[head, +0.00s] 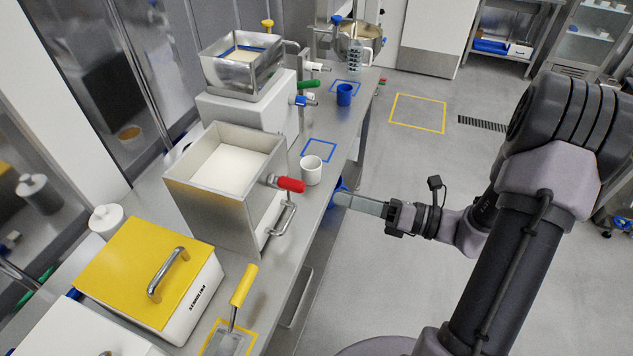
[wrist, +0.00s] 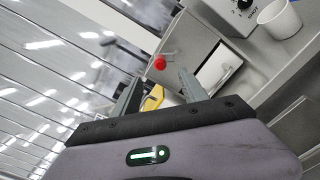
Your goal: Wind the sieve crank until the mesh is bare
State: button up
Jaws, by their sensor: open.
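The sieve is a square metal box (head: 185,200) on the steel bench, with an even white layer (head: 228,167) inside that hides the mesh. Its crank has a red grip (head: 290,184) sticking out from the side facing the aisle. The red grip's round end also shows in the wrist view (wrist: 160,62), beyond and between my fingertips. My gripper (head: 342,198) is open and empty, off the bench edge to the right of the crank and apart from it. In the wrist view, its two fingers (wrist: 161,84) stand wide apart.
A white cup (head: 311,171) stands close behind the red grip. A bent metal handle (head: 283,218) juts from the sieve's side below the crank. A yellow-lidded box (head: 150,260) and a yellow-handled scoop (head: 243,287) lie nearer. The aisle floor is clear.

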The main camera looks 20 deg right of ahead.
aim_at(305, 188)
jog(key=x, duration=1.2)
jog(key=shift+a, duration=0.1)
grip_shut()
notch_tip(305, 188, down, 9)
jog(key=b, duration=0.5)
jog(key=shift+w+d, duration=0.2)
jog(key=shift+d, duration=0.05)
jog(key=shift+w+r, duration=0.1)
